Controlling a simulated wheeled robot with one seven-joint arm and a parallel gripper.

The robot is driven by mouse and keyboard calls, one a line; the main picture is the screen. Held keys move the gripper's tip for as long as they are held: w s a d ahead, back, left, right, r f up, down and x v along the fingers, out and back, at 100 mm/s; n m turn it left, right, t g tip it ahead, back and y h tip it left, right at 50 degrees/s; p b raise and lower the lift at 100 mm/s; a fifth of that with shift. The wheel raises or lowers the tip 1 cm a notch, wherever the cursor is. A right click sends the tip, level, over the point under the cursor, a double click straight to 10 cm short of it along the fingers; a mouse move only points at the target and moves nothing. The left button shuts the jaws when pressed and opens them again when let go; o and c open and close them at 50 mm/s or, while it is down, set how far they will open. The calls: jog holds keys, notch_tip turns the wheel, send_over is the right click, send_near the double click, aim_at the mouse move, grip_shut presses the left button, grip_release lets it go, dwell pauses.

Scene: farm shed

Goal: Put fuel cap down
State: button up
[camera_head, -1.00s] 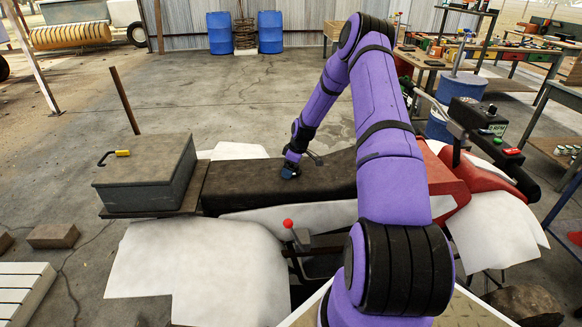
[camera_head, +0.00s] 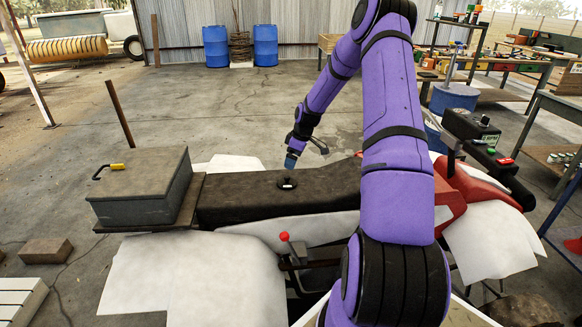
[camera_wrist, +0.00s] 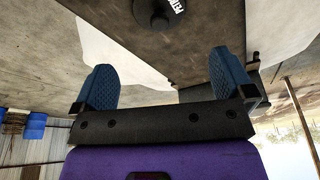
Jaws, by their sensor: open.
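The fuel cap (camera_head: 287,183) is a small black round cap with white lettering. It lies on the dark seat (camera_head: 235,196) of the red and white vehicle, near the seat's middle. My gripper (camera_head: 290,162) is just above and behind the cap, apart from it. In the wrist view the cap (camera_wrist: 160,12) shows at the top edge, partly cut off, beyond the two blue fingers. The fingers (camera_wrist: 160,82) are spread wide with nothing between them.
A grey box (camera_head: 145,188) with a yellow-handled hook on its lid stands at the seat's left end. A red-knobbed lever (camera_head: 285,236) rises in front of the seat. The red bodywork and a control box (camera_head: 470,124) are at the right. The seat around the cap is clear.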

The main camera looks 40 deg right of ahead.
jog(key=s+a+r+m+h, duration=0.1)
jog(key=s+a+r, duration=0.4)
jog(key=a+r, duration=0.75)
jog(key=s+a+r+m+h, duration=0.1)
jog(key=s+a+r, duration=0.4)
jog(key=a+r, duration=0.75)
jog(key=s+a+r+m+t, duration=0.1)
jog(key=s+a+r, duration=0.2)
jog(key=s, duration=0.5)
jog(key=s+a+r+m, duration=0.1)
jog(key=s+r, duration=0.3)
jog(key=s, duration=0.5)
jog(key=s+a+r+m+t, duration=0.1)
jog(key=s+a+r+m, duration=0.1)
jog(key=s, duration=0.6)
jog(key=shift+s+a+r+t+y, duration=0.35)
jog(key=shift+a+r, duration=0.4)
jog(key=shift+a, duration=0.6)
